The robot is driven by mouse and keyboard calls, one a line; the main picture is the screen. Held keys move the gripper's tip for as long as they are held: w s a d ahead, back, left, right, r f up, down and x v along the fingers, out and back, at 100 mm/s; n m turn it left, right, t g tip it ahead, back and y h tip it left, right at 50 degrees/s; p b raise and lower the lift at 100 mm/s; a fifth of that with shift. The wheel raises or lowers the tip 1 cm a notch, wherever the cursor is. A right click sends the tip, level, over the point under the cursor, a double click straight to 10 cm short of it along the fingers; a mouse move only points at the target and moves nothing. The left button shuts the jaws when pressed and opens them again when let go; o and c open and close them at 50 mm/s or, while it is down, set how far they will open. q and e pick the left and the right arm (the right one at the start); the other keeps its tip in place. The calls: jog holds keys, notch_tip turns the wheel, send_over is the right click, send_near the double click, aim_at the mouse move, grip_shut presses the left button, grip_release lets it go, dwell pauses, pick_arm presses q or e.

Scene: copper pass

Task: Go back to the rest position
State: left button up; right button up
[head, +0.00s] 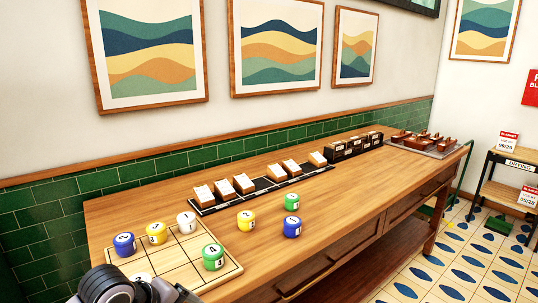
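A dark grey and black part of my arm shows at the bottom left, with what may be my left gripper (165,289) at its right end. It is cut off by the picture edge, and its fingers cannot be made out. It overlaps the near corner of a wooden grid board (233,268). My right gripper is not in view. On the board stand a blue piece (124,244), a yellow piece (156,233), a white piece (187,222) and a green piece (213,257). Another pale piece (141,277) is partly hidden behind my arm.
Beside the board on the wooden table (345,215) stand a yellow piece (246,220), a green piece (292,202) and a blue piece (292,227). A black strip with card holders (244,184) runs along the back. A tray (423,145) stands far right; a shelf (503,190) stands beyond.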

pick_arm(q)
jog(key=s+d+f+n+t+h, duration=0.1)
jog(key=s+f+n, duration=0.2)
jog(key=f+n, duration=0.25)
jog(key=s+d+f+n+t, duration=0.1)
jog(key=s+f+n+t, duration=0.15)
jog(key=f+n, duration=0.3)
jog(key=s+a+f+n+t+y, duration=0.1)
jog(key=s+a+f+n, duration=0.1)
jog(key=s+n, duration=0.4)
jog(key=s+a+f+n+t+y, duration=0.1)
jog(key=s+a+f+n, duration=0.2)
jog(key=s+n, duration=0.3)
jog(key=shift+s+f, duration=0.5)
jog(key=shift+f, duration=0.4)
